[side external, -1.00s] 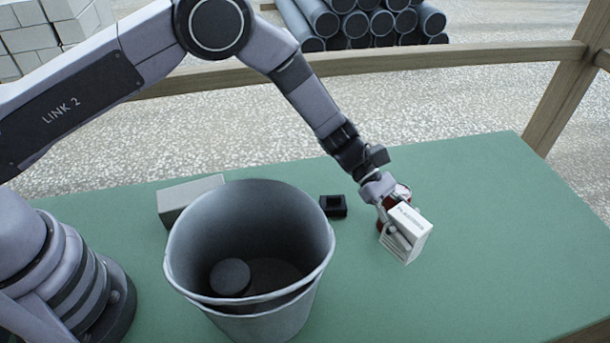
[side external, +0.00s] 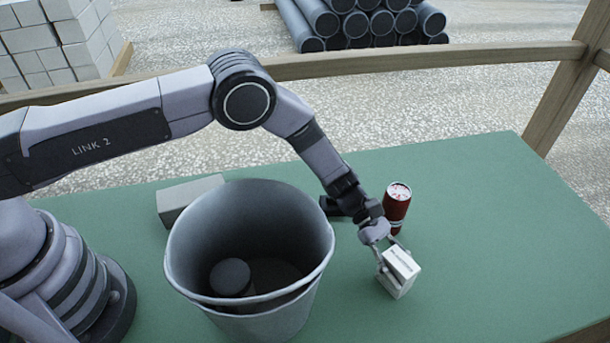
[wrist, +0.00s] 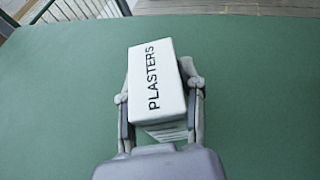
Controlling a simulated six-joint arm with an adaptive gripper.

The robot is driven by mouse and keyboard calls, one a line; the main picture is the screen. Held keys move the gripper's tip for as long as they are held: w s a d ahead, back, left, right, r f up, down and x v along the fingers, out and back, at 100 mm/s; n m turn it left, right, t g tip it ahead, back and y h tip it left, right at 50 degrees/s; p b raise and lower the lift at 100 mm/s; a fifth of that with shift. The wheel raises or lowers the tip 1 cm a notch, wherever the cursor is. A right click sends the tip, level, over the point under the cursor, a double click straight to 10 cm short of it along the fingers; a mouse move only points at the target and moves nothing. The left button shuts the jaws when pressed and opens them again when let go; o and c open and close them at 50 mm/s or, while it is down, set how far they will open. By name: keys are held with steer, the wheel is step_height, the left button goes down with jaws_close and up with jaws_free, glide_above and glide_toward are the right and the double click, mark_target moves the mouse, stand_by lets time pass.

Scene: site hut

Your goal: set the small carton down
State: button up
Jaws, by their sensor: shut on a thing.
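The small carton (side external: 399,273) is a white box, and in the wrist view its face reads PLASTERS (wrist: 157,80). My gripper (side external: 388,258) is shut on it, with one finger on each side; the fingers also show in the wrist view (wrist: 160,103). The carton is at the right of the bucket, low over or touching the green table top (side external: 480,210); I cannot tell whether its underside meets the table.
A large grey bucket (side external: 190,255) with a dark round thing (side external: 231,277) inside stands left of the carton. A red can (side external: 397,208) stands just behind the carton. A grey block (side external: 188,198) lies behind the bucket. A small black object (side external: 328,206) is partly hidden by my arm. The table's right side is clear.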

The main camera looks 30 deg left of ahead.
steer(key=shift+f, duration=0.2)
steer(key=o, duration=1)
steer(key=shift+o, duration=0.2)
steer(key=shift+r, duration=0.1)
